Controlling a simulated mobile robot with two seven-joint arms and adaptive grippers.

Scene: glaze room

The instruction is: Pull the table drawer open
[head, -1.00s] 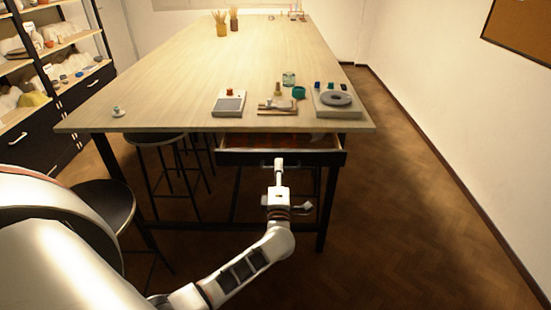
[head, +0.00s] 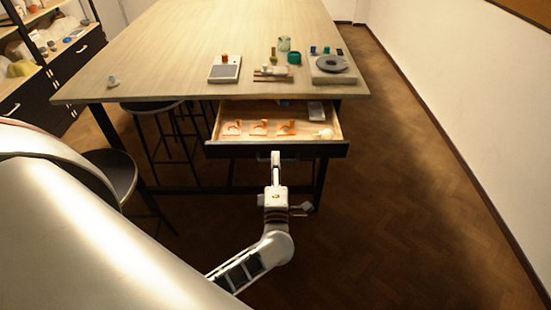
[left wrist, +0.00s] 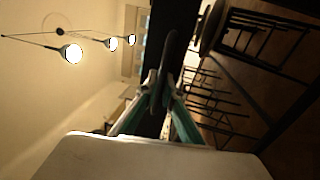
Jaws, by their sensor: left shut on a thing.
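The table drawer (head: 222,151) stands well out from under the front edge of the wooden table (head: 170,60) in the head view. Its inside shows several orange-marked pieces, a small white round thing and a grey flat thing. My left gripper (head: 275,157) is at the middle of the dark drawer front, shut on the drawer handle. In the left wrist view the two fingers close on the dark handle bar (left wrist: 158,92) in front of the dark drawer front. The handle is mostly hidden by the gripper in the head view. My right gripper is not in view.
On the tabletop are a white scale (head: 225,70), a grey wheel on a board (head: 331,64), a glass jar (head: 284,44) and a teal cup (head: 294,57). Dark stools (head: 112,172) stand at the left. The floor to the right is clear.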

